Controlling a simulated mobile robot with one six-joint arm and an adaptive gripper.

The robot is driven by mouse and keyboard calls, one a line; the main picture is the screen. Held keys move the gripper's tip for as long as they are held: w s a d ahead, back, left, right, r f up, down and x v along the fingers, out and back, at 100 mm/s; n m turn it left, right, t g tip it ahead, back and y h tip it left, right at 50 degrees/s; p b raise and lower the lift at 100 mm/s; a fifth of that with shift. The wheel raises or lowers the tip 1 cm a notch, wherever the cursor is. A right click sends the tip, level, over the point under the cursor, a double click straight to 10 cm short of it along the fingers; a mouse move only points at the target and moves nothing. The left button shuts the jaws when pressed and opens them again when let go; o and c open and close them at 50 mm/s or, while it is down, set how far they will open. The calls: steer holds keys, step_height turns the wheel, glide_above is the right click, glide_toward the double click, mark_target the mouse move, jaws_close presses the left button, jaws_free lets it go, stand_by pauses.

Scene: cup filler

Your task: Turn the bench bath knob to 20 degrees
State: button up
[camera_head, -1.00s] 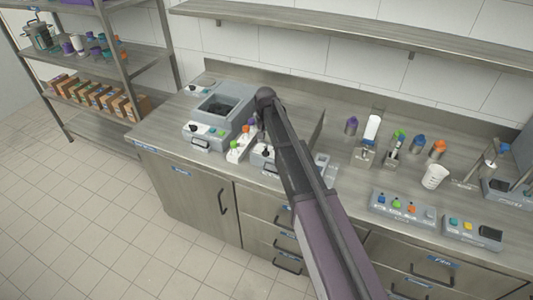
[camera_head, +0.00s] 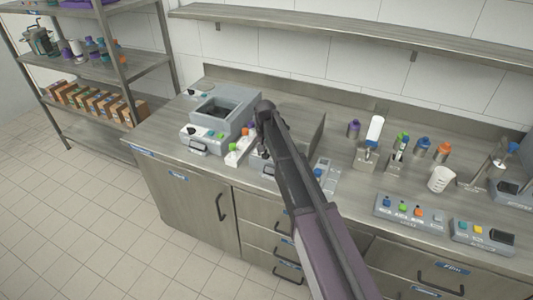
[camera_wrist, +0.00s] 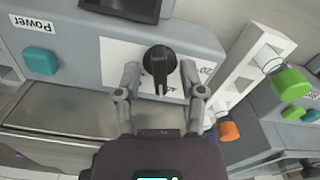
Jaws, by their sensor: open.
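A black knob (camera_wrist: 160,62) with a raised pointer bar sits on a white panel of a grey device (camera_wrist: 75,75) in the wrist view. Printed marks near it are upside down and partly covered. My gripper (camera_wrist: 160,72) is open, with one fingertip on each side of the knob. I cannot tell whether the fingers touch it. I cannot tell which device is named bench bath.
A teal Power button (camera_wrist: 40,60) is on the same device. A white rack (camera_head: 238,152) with coloured-cap vials stands close beside it, left in the head view. Bottles, a white cup (camera_head: 440,179) and a button panel (camera_head: 410,211) are on the counter's right.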

jaws_close()
steer(key=shift+d, duration=0.25)
steer(key=shift+a, duration=0.15)
